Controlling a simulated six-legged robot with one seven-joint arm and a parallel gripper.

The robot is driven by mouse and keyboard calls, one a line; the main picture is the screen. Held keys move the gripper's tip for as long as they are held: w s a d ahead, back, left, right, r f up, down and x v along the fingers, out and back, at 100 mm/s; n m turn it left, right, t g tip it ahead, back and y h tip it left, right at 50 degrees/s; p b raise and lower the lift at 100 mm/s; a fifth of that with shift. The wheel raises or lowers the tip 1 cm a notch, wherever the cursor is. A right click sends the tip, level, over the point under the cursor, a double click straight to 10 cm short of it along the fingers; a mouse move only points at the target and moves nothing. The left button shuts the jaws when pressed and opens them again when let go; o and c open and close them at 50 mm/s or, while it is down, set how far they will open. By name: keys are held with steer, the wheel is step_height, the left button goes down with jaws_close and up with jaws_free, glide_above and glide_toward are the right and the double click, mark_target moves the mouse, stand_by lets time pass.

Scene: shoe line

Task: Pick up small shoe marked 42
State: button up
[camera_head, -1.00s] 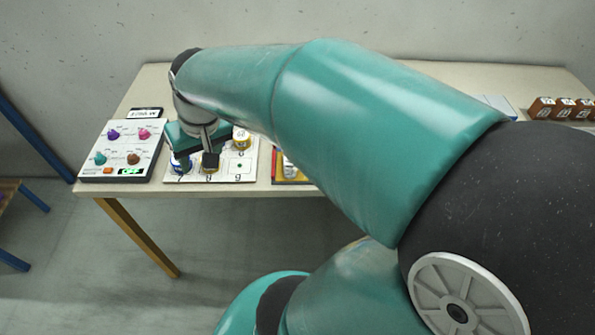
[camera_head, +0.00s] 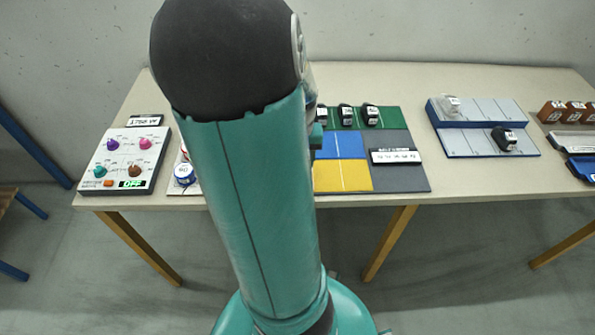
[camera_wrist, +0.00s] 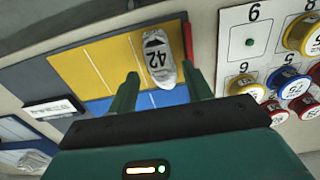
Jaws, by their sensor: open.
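The small white shoe marked 42 (camera_wrist: 158,62) lies on the yellow part of the coloured board, near its blue part, in the wrist view. Its label faces up and its toe end shows near the blue. My gripper (camera_wrist: 160,72) is open, with one finger on each side of the shoe in the picture and nothing held. I cannot tell how high the fingers are above it. In the head view my arm hides the shoe and most of the gripper.
The coloured board (camera_head: 405,178) holds several dark shoes on green. Numbered round pieces (camera_wrist: 305,35) stand on a white board beside the shoe in the wrist view. A knob panel (camera_head: 125,160) is at left. A blue-grey rack (camera_head: 470,142) with two shoes is right.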

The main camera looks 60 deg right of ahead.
step_height(320, 180, down, 6)
steer(key=shift+s+r, duration=0.1)
stand_by(0.4)
steer(key=c, duration=0.7)
steer(key=shift+c, duration=0.2)
